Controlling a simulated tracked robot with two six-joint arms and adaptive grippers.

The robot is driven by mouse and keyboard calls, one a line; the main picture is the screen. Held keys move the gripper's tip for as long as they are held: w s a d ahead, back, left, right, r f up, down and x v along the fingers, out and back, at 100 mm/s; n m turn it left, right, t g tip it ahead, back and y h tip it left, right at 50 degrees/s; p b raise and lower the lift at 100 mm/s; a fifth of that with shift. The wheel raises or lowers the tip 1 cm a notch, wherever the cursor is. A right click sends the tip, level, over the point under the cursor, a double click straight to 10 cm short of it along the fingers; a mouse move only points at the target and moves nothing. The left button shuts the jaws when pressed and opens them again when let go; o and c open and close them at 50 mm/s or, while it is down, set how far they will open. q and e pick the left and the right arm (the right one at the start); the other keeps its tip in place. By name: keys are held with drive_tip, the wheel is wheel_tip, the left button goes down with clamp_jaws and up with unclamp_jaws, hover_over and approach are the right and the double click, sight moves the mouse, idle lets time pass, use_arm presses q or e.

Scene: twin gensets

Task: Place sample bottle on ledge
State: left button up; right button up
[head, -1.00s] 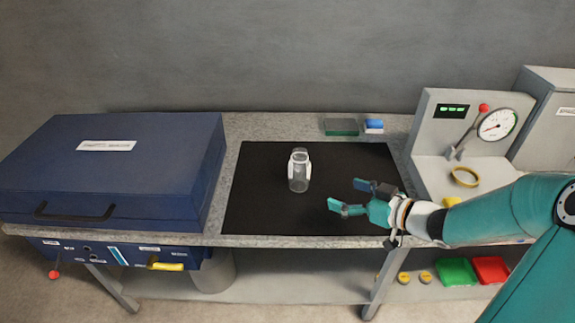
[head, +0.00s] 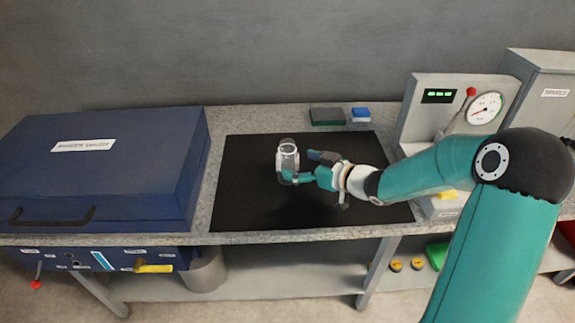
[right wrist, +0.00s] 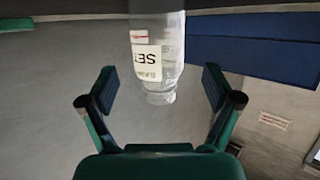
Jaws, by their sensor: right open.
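The clear sample bottle (head: 288,156) stands on the black mat (head: 250,205) on the grey bench. My right gripper (head: 303,166) is at the bottle's right side, its fingers open and reaching to it. In the right wrist view the bottle (right wrist: 158,55), with a white label, appears upside down between and beyond the two open fingers (right wrist: 160,95), with gaps on both sides. My left gripper is not in view. I cannot tell which surface is the ledge.
A large blue case (head: 100,165) stands at the left. A green-grey block (head: 327,116) and a blue-white block (head: 361,115) lie behind the mat. A gauge panel (head: 450,115) stands at the right. The mat's front left is clear.

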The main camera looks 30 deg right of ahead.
sight(296, 160)
drive_tip(key=x, duration=0.5)
drive_tip(key=shift+d+r, duration=0.1)
drive_tip(key=shift+r, duration=0.1)
drive_tip(key=c, duration=1.2)
drive_tip(key=shift+r, duration=0.15)
